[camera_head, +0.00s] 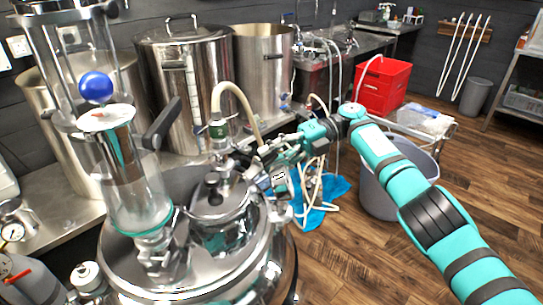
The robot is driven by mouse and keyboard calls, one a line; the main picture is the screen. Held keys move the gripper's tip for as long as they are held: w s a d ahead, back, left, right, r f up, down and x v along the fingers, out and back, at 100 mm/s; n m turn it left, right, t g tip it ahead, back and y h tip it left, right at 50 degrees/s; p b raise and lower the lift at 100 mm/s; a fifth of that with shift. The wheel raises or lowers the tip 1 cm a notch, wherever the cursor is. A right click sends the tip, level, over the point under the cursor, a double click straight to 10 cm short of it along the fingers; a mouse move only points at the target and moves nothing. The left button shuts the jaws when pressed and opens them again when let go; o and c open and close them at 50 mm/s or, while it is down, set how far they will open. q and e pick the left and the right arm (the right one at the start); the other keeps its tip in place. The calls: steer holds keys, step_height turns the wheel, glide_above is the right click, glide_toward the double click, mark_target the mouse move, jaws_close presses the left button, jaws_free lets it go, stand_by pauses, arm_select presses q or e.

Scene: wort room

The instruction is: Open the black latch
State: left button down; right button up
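A steel vessel fills the lower left, with a round domed hatch lid (222,205) on its top. A small dark clamp-like part with a black knob (212,181) sits on the hatch lid; I take it for the black latch, but its exact state is too small to tell. My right gripper (246,162) reaches in from the right, just above and right of the hatch, close to the dark part. Its fingers blend into the dark fittings behind, so their opening is unclear, and no contact is clearly visible. My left gripper is not in view.
A glass cylinder (133,180) stands on the vessel left of the hatch, with a black lever (163,124) beside it. A beige hose (240,97) curves above the hatch. Steel pots (187,80) stand behind. A grey bin (378,195) and red crate (384,84) are right.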

mark_target(272, 154)
step_height(272, 154, up, 10)
stand_by(0.6)
